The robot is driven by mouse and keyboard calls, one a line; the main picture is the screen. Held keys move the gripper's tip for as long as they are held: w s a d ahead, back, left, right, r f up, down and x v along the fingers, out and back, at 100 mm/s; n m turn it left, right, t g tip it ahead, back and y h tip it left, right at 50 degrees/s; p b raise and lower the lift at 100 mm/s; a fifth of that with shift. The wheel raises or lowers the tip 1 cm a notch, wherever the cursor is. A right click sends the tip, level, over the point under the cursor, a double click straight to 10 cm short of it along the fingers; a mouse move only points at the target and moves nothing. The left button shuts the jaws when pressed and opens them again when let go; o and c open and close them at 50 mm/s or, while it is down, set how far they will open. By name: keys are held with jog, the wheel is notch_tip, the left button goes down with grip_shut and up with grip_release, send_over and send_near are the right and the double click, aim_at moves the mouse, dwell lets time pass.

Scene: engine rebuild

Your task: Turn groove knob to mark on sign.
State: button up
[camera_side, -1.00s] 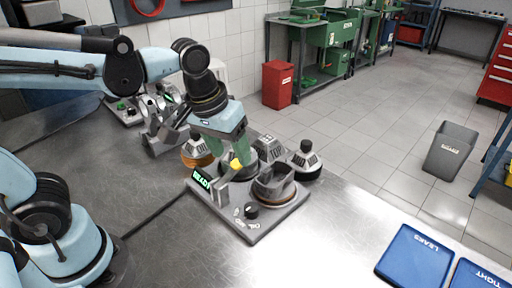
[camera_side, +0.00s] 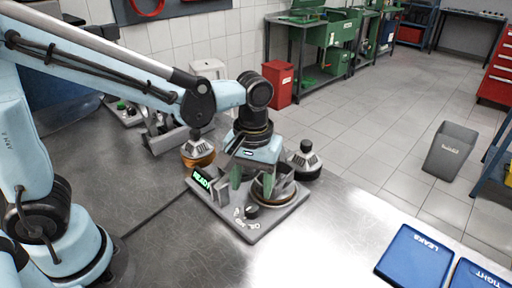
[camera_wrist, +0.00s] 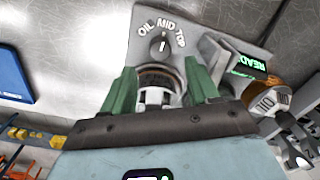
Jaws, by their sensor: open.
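The groove knob (camera_side: 251,212) is a small black knob at the front of the grey fixture plate (camera_side: 262,230). In the wrist view the knob (camera_wrist: 160,45) carries a white line, which appears to point towards MID among the marks OIL, MID and TOP. The small sign (camera_side: 202,180) glows green and reads READY; it also shows in the wrist view (camera_wrist: 247,62). My gripper (camera_side: 247,183) is open above the plate, behind the knob. In the wrist view its green fingers (camera_wrist: 160,84) stand apart, either side of a round metal part (camera_wrist: 157,82), with the knob beyond them.
A pot-like part with an amber base (camera_side: 198,154), marked OIL, stands left of my gripper. Another dark-topped part (camera_side: 304,162) stands at its right. Blue trays (camera_side: 415,258) marked LEAKS and TIGHT lie at the front right. The bench front is clear.

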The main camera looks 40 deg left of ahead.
aim_at(251, 207)
jog(key=shift+a+f, duration=0.1)
jog(key=shift+f, duration=2.95)
jog(key=c, duration=1)
jog(key=shift+c, duration=0.2)
jog(key=m, duration=0.5)
jog(key=shift+s+m, duration=0.1)
jog(key=shift+m, duration=0.3)
jog(key=m, duration=0.5)
